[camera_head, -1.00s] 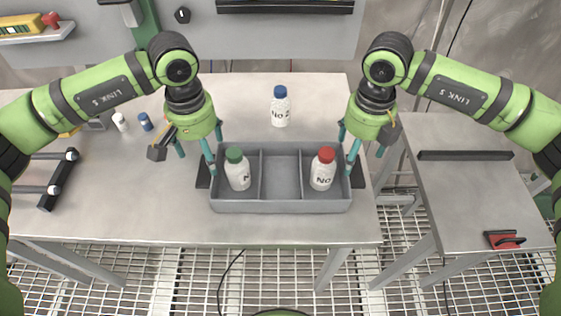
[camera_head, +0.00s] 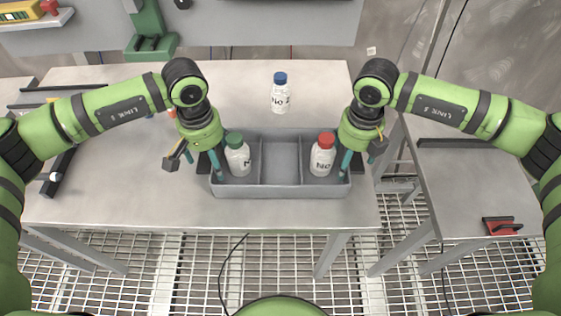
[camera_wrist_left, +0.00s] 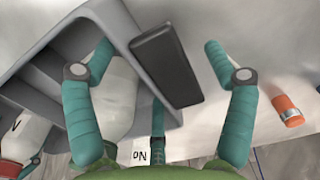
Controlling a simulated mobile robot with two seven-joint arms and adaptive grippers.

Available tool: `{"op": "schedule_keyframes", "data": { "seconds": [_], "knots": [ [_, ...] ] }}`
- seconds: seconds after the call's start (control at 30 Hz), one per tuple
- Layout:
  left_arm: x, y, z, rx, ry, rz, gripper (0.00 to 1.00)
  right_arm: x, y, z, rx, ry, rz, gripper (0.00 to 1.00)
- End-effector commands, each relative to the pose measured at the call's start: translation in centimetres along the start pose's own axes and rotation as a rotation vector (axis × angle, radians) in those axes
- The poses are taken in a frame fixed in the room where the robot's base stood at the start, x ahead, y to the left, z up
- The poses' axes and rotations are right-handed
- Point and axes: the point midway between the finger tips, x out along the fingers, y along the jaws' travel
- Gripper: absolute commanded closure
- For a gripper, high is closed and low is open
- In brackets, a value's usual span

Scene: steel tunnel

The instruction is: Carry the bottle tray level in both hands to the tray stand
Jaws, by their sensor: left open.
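The grey bottle tray (camera_head: 280,191) rests on the table. A green-capped bottle (camera_head: 238,158) stands in its left compartment and a red-capped bottle (camera_head: 322,157) in its right one; the middle one is empty. My left gripper (camera_head: 203,166) is open at the tray's left end. In the left wrist view its fingers (camera_wrist_left: 160,85) stand apart on either side of the black handle (camera_wrist_left: 166,64). My right gripper (camera_head: 358,162) is at the right end and looks open, its handle mostly hidden. A lower grey table (camera_head: 450,190) on the right may be the tray stand.
A blue-capped bottle (camera_head: 280,95) stands on the table just behind the tray. A small orange-and-white item (camera_wrist_left: 288,110) lies beyond my left gripper. A black bar (camera_head: 462,143) and a red block (camera_head: 500,226) are on the right table. A gap separates the two tables.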

Motion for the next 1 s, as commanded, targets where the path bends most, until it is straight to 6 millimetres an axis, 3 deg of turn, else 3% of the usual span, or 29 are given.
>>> {"op": "schedule_keyframes", "data": {
  "seconds": [0.17, 0.2, 0.37, 0.4, 0.77, 1.0],
  "knots": [
    [0.0, 0.0, 0.0, 0.000, 0.000, 0.000, 0.16, 0.0, 0.0, 0.0, 0.000, 0.000, 0.000, 0.16],
    [0.0, 0.0, 0.0, 0.000, 0.000, 0.000, 0.24, 0.0, 0.0, 0.0, 0.000, 0.000, 0.000, 0.24],
    [0.0, 0.0, 0.0, 0.000, -0.001, 0.000, 0.88, 0.0, 0.0, 0.0, 0.000, 0.000, 0.000, 0.88],
    [0.0, 0.0, 0.0, 0.000, -0.001, 0.000, 0.94, 0.0, 0.0, 0.0, 0.000, 0.000, 0.000, 0.94],
    [-0.2, 0.0, 0.0, 0.000, 0.000, 0.000, 0.95, -0.3, 0.0, 0.0, 0.000, -0.001, 0.000, 0.95],
    [-1.9, 0.0, 0.0, 0.000, 0.001, 0.000, 0.95, -1.9, 0.0, 0.1, 0.000, -0.001, 0.000, 0.95]
  ]
}}
